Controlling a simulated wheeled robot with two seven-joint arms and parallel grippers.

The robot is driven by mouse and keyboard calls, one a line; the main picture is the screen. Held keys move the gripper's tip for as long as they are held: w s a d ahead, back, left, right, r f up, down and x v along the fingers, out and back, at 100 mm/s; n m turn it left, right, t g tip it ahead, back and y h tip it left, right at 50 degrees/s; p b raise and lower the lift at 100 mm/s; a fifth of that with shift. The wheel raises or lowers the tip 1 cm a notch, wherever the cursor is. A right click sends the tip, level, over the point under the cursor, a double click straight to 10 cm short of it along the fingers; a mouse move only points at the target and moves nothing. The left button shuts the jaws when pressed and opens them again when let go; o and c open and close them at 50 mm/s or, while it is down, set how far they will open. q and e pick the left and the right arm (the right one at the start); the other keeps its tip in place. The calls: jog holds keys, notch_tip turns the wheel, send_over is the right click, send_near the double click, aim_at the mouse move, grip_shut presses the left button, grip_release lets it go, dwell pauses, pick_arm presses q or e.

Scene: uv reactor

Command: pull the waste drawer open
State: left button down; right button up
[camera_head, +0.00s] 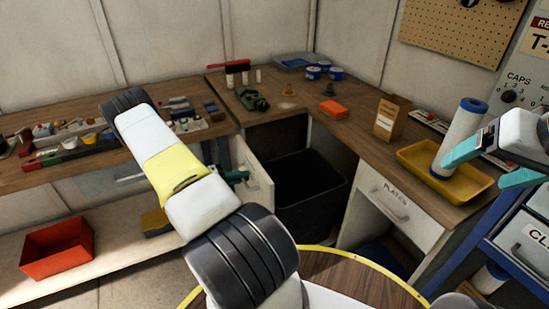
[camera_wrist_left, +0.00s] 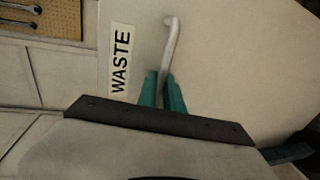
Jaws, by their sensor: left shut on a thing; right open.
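The waste drawer has a white front (camera_wrist_left: 225,60) with a black "WASTE" label (camera_wrist_left: 121,60) in the left wrist view. Its pale bar handle (camera_wrist_left: 170,45) runs between the teal fingers of my left gripper (camera_wrist_left: 163,90), which is shut on it. In the head view, my left gripper (camera_head: 236,176) is at a white front panel (camera_head: 247,158) under the left counter, partly hidden by my arm. How far the drawer stands out is hard to tell. My right gripper (camera_head: 474,171) is open and empty, in front of the yellow tray at the right.
A dark bin (camera_head: 310,178) stands in the corner opening beside the white panel. The "PLATES" drawer (camera_head: 385,215) is right of it. A white cylinder with a blue cap (camera_head: 460,138) stands in the yellow tray (camera_head: 415,158). A round wooden top (camera_head: 350,280) is in front.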

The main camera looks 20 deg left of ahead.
pick_arm(q)
jog(key=shift+s+a, duration=0.35)
jog(key=shift+s, duration=0.15)
jog(key=c, duration=1.8)
grip_release()
jog(key=shift+o, duration=0.2)
jog(key=v, duration=0.7)
jog(key=shift+s+a, duration=0.25)
jog(key=shift+s, duration=0.05)
